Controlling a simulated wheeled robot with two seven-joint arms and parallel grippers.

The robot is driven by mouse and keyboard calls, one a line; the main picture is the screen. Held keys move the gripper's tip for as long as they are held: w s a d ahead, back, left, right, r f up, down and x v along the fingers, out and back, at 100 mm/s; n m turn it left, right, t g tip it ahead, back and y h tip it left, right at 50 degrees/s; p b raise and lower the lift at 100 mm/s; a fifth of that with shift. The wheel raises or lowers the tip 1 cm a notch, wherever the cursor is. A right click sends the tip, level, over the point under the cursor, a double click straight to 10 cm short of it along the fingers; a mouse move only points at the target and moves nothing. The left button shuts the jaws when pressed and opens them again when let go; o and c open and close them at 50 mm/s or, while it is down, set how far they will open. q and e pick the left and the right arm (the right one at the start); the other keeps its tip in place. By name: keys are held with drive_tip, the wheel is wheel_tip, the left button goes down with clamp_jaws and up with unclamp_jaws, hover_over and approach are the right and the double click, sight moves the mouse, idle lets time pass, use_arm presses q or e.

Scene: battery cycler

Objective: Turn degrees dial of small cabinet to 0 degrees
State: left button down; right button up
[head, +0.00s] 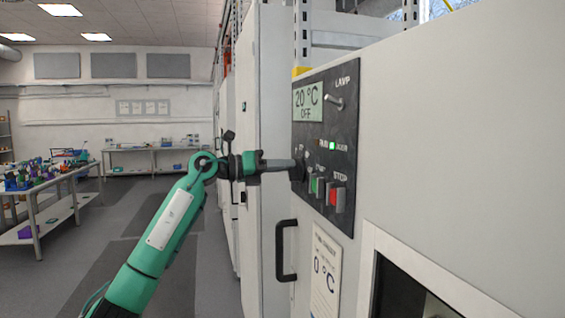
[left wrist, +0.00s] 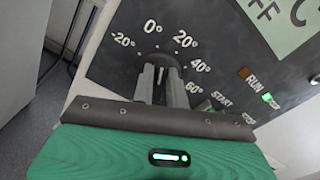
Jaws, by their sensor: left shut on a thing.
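The small cabinet (head: 440,150) has a dark control panel (head: 340,130) with a display (head: 308,100) reading 20 °C OFF. The degrees dial (left wrist: 160,58) has marks from -20° to 60° around it. My left gripper (head: 297,168) reaches the panel's left side. In the left wrist view its fingers (left wrist: 152,82) are shut on the dial knob, below the 0° and 20° marks. The fingers cover most of the knob, so I cannot tell its pointer setting. My right gripper is not in view.
A toggle marked LAMP (head: 335,102), a green START button (head: 317,185) and a red STOP button (head: 336,196) are close to the gripper. A black door handle (head: 285,250) and a 0 °C card (head: 325,275) are below. Open floor lies to the left.

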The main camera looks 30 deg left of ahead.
use_arm(q)
drive_tip(key=shift+a+n+p, duration=0.15)
drive_tip(key=shift+n+p, duration=0.3)
drive_tip(key=shift+n, duration=0.65)
drive_tip(key=c, duration=1.4)
unclamp_jaws()
drive_tip(key=shift+w, duration=0.1)
drive_tip(key=shift+f, duration=0.1)
drive_tip(key=b+v, duration=0.6)
drive_tip(key=v, duration=0.8)
